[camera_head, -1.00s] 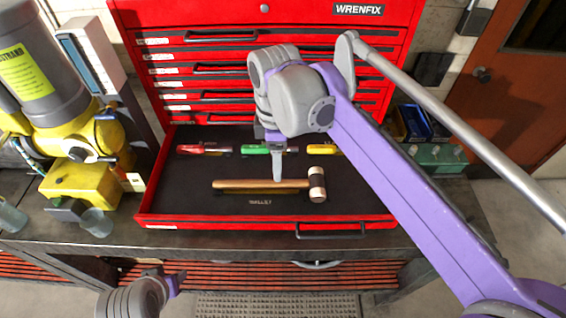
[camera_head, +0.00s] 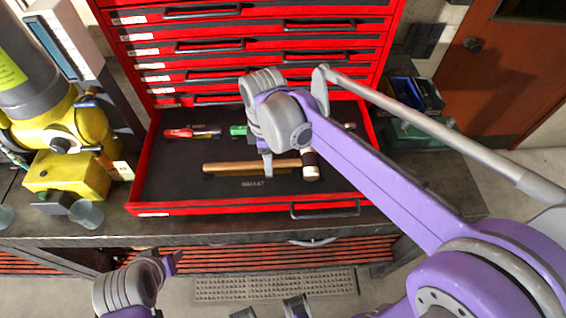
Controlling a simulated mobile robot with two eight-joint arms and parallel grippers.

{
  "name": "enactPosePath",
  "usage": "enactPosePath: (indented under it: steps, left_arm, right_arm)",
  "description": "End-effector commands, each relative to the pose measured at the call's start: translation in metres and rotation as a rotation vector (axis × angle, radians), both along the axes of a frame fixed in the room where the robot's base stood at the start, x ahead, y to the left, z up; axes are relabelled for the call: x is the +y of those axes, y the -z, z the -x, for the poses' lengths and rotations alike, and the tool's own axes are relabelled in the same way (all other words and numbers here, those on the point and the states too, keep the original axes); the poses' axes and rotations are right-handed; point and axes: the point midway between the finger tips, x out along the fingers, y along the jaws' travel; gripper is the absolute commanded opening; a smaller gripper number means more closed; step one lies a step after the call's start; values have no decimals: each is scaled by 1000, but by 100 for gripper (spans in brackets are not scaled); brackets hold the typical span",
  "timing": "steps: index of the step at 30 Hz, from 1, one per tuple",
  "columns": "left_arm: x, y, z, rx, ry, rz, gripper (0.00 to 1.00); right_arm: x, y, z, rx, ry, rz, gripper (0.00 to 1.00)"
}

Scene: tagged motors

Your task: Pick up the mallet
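The mallet (camera_head: 240,168) lies crosswise in the open red drawer, its wooden handle to the left and its dark head with a pale end (camera_head: 310,168) to the right. My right gripper (camera_head: 267,167) reaches down from above onto the handle, left of the head. One finger shows in front of the handle; the other is hidden, so I cannot tell whether it is shut. My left gripper (camera_head: 172,262) is low at the left, in front of the bench and away from the mallet; its opening is unclear.
A yellow machine (camera_head: 75,150) is at the left. The drawer's left floor is clear.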

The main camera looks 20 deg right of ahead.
Motion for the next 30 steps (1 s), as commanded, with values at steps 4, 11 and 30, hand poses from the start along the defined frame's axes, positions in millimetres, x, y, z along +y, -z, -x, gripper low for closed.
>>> enactPosePath:
  steps: [4, 11, 30]
  left_arm:
    - [0, 0, 0, 0, 0, 0, 48]
    - [0, 0, 0, 0, 0, 0, 48]
    - [0, 0, 0, 0, 0, 0, 48]
  right_arm:
    - [0, 4, 0, 0, 0, 0, 66]
    - [0, 4, 0, 0, 0, 0, 50]
    - [0, 4, 0, 0, 0, 0, 0]
